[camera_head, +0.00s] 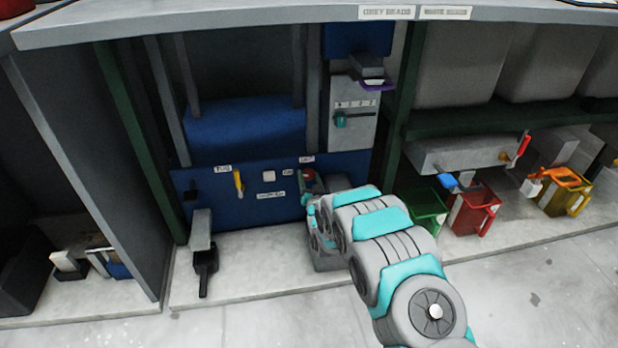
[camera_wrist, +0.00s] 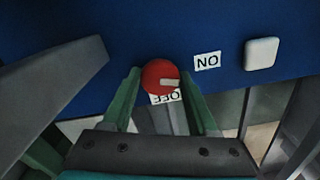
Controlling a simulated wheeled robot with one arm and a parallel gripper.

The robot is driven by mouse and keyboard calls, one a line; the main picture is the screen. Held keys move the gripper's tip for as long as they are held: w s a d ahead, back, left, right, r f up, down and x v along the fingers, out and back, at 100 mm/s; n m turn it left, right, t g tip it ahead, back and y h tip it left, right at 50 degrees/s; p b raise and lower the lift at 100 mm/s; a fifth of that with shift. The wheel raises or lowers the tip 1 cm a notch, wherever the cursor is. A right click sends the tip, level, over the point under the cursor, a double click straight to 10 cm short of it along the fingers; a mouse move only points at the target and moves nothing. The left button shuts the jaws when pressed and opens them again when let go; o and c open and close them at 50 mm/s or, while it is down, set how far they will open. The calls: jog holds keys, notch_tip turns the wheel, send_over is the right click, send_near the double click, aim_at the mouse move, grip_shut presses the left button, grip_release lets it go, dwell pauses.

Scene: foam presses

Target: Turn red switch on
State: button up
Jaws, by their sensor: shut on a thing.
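The red switch (camera_wrist: 155,70) is a round knob on a blue panel (camera_wrist: 110,25), in the upper middle of the wrist view. A short white mark on it points right in that view, between the ON label (camera_wrist: 207,62) and the OFF label (camera_wrist: 166,97), both seen upside down. My gripper (camera_wrist: 162,82) has its green fingers on either side of the knob and is shut on it. In the head view the red switch (camera_head: 308,174) shows small beside my gripper, whose fingers are largely hidden there.
A white button (camera_head: 268,176) and a yellow lever (camera_head: 238,183) sit on the same panel, to the left. A grey slider box (camera_head: 353,112) is above on the right. Green, red and orange containers (camera_head: 475,210) stand at the right. The front floor is clear.

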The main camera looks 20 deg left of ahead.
jog(key=shift+f+n, duration=0.1)
jog(key=shift+n, duration=1.5)
jog(key=o, duration=1.4)
jog(key=shift+c, duration=0.2)
jog(key=shift+s, duration=0.1)
jog(key=v, duration=0.7)
jog(key=shift+s+d+p, duration=0.25)
jog(key=shift+p, duration=0.05)
